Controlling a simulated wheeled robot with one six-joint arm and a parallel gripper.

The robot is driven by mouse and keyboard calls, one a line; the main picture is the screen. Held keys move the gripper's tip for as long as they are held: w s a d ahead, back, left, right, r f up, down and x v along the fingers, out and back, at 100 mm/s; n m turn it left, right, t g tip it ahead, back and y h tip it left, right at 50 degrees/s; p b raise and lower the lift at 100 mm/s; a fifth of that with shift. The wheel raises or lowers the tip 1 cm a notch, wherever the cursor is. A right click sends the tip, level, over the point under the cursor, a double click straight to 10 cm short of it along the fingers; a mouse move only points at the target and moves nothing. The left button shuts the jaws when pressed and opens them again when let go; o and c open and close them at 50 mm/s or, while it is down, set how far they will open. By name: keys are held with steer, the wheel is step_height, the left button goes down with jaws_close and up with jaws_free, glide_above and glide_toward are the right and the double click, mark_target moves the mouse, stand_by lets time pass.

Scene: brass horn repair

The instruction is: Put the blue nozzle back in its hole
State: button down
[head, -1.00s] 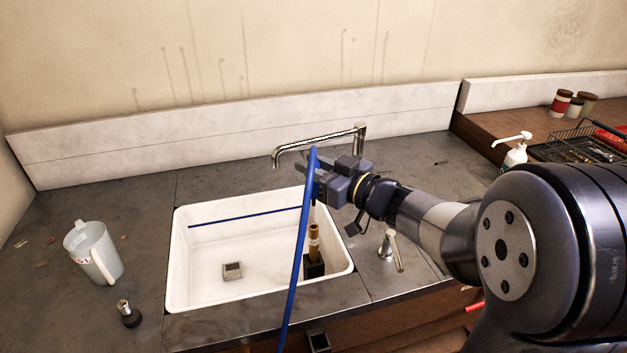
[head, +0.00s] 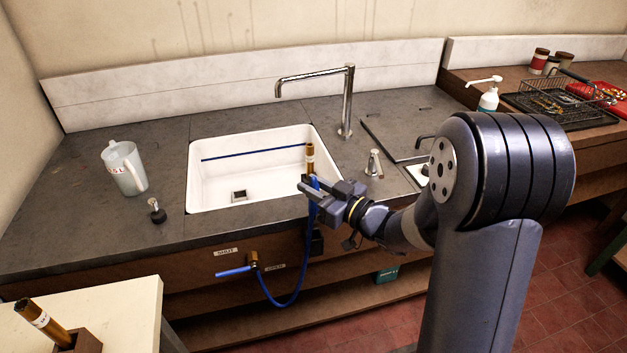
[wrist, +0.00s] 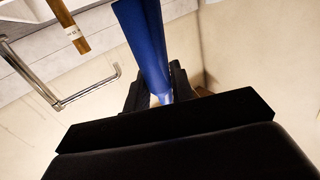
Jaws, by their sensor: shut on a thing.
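My gripper (head: 307,188) is shut on the blue nozzle (head: 315,184), above the front right corner of the white sink. In the wrist view the nozzle (wrist: 145,45) is large between the fingers. A blue hose (head: 270,297) hangs from it and loops to the brass valve on the cabinet front. A dark block (head: 316,241) is fixed to the cabinet front below my gripper, beside the hose. It may be the nozzle's holder, but no hole shows. I see the nozzle in my gripper, not in a hole.
The white sink (head: 212,190) holds a brown tube (head: 310,156) standing at its right. The chrome tap (head: 347,100) rises behind. A blue valve lever (head: 235,271) sticks out from the cabinet front. A jug (head: 124,168) and small stopper (head: 156,211) stand left on the grey counter.

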mark_target(314, 205)
stand_by(0.3)
steer(key=shift+f+b, duration=2.75)
steer(key=shift+f, duration=0.15)
steer(key=shift+f+b, duration=3)
steer(key=c, duration=1.1)
jaws_free()
steer(key=shift+c, duration=0.2)
steer(key=v, duration=1)
steer(key=shift+s+d, duration=0.2)
steer(key=shift+s, duration=0.15)
steer(key=shift+r, duration=0.1)
